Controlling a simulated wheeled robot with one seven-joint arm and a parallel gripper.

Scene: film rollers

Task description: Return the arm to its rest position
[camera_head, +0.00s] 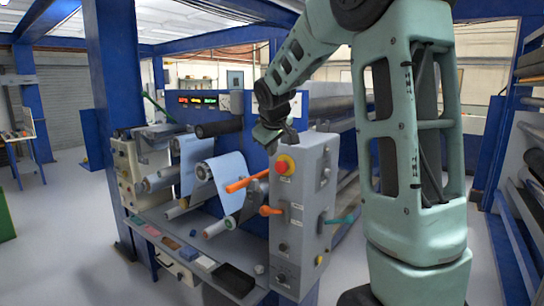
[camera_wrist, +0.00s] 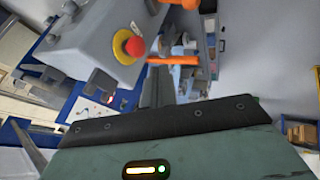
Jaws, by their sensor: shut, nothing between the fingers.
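My arm (camera_head: 295,62) reaches from the right down and leftwards, its wrist bent downward. My gripper (camera_head: 266,134) hangs at the top left edge of a grey control box (camera_head: 303,205), partly dark against the machine behind it. I cannot tell whether it touches the box. In the wrist view my gripper (camera_wrist: 158,82) shows as narrow dark fingers close together, shut with nothing between them. The red stop button (camera_wrist: 128,44) on its yellow ring is to the left of the fingers. It also shows in the head view (camera_head: 285,165), below my gripper.
An orange handle (camera_head: 246,181), an orange lever (camera_head: 270,210) and a teal handle (camera_head: 340,219) stick out from the box. Rollers with light-blue film (camera_head: 229,178) lie left of it. A blue post (camera_head: 109,110) stands further left. Open floor (camera_head: 60,235) is at the left.

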